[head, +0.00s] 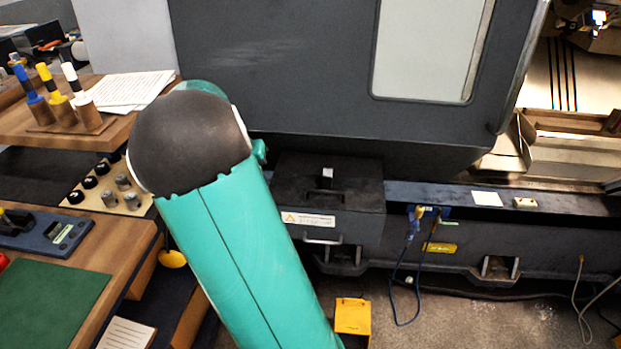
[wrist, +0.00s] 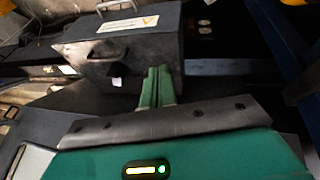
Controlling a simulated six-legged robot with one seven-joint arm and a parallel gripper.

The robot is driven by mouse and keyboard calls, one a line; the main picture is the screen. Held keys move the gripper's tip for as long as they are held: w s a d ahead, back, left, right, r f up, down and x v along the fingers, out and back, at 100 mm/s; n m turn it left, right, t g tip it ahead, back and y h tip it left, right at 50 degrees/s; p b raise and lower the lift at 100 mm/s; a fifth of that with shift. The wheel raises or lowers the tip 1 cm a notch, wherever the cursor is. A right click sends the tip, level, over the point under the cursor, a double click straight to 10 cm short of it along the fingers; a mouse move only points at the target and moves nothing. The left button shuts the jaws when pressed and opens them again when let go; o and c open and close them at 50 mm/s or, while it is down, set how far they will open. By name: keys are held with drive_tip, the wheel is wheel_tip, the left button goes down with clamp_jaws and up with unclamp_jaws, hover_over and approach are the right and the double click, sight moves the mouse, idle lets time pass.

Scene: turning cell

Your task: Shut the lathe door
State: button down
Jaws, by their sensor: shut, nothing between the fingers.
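The lathe door (head: 300,75) is a dark grey panel with a pale window (head: 430,45), across the top middle of the head view. The lathe stands open to the right of the door's right edge, and its lit inside (head: 575,95) shows there. My green arm crosses the front of the door's lower left, and my gripper is hidden behind it in the head view. In the wrist view my gripper (wrist: 157,88) has its two green fingers together with nothing between them. A dark surface with a pale patch lies low left there; I cannot tell whether it is the door.
A grey box with a warning label (head: 330,220) sits below the door; it also shows in the wrist view (wrist: 130,45). A wooden bench (head: 130,235) with tools stands at left. Cables (head: 400,275) hang from the lathe base. A small orange box (head: 352,316) is on the floor.

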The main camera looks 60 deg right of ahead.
drive_tip(key=d+f+m+g+h, duration=0.25)
drive_tip(key=d+f, duration=0.25)
drive_tip(key=d, duration=0.6)
approach(315, 187)
drive_tip(key=shift+n, duration=0.25)
drive_tip(key=d+f, duration=0.1)
drive_tip(key=w+d+f, duration=0.1)
drive_tip(key=d+f, duration=0.1)
drive_tip(key=f, duration=0.1)
drive_tip(key=shift+w+d, duration=0.25)
drive_tip(key=s+d, duration=0.2)
drive_tip(key=s, duration=0.1)
drive_tip(key=shift+s+f, duration=0.2)
drive_tip(key=shift+s, duration=0.1)
drive_tip(key=shift+s+d, duration=0.1)
